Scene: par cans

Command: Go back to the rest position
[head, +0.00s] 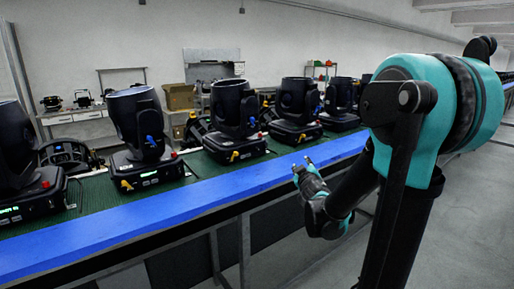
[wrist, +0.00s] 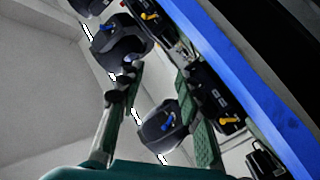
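My gripper (head: 303,166) hangs in front of the blue rail in the head view, at the end of my bent teal and black arm. In the wrist view its two fingers (wrist: 160,78) stand apart with nothing held between them. Several black par cans stand upright in a row on the green bench. They include a left one (head: 139,120), a middle one (head: 236,108) and one nearer the gripper (head: 298,98). In the wrist view a par can head (wrist: 165,128) shows beyond the gap between the fingers, apart from them.
The blue rail (head: 180,208) runs along the near edge of the green bench (head: 95,204). A cardboard box (head: 180,96) and white tables (head: 72,117) stand behind. Grey floor (head: 468,225) is open on the right.

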